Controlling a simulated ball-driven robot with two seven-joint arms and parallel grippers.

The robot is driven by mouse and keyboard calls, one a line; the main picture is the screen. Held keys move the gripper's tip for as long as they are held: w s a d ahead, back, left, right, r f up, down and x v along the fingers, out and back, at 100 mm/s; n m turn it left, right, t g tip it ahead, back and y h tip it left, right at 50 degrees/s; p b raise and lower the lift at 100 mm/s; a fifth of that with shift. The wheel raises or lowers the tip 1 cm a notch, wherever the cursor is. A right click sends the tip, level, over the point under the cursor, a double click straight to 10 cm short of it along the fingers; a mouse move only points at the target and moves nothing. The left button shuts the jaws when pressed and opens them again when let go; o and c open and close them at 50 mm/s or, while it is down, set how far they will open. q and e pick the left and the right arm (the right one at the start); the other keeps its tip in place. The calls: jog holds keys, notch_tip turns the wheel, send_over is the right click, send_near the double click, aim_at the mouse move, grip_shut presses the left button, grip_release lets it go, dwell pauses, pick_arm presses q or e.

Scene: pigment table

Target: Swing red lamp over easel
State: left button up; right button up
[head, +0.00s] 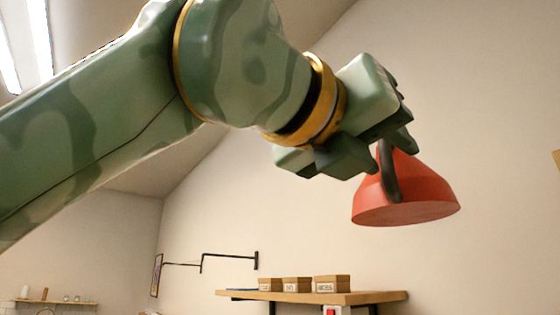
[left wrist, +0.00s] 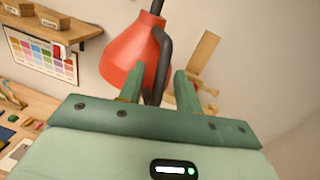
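The red lamp (head: 425,195) has a cone-shaped shade and hangs in front of the wall at the right of the head view. It also shows in the left wrist view (left wrist: 128,52), with a dark stem above it and a dark curved handle (left wrist: 162,65) at its side. My left gripper (head: 388,153) is at the lamp. Its two fingers stand apart on either side of the handle, with a gap visible in the left wrist view. Wooden slats (left wrist: 203,58) behind the right finger may be the easel; most of it is hidden. My right gripper is not in view.
A wooden shelf (head: 365,298) with several small labelled boxes is on the wall below. A black wall bracket arm (head: 228,255) is left of it. A colour chart (left wrist: 40,50) hangs under the shelf, above a wooden table (left wrist: 45,98) with small items.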

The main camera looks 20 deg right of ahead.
pick_arm(q)
jog(key=b+v, duration=0.3)
jog(key=v, duration=1.2)
jog(key=shift+a, duration=0.2)
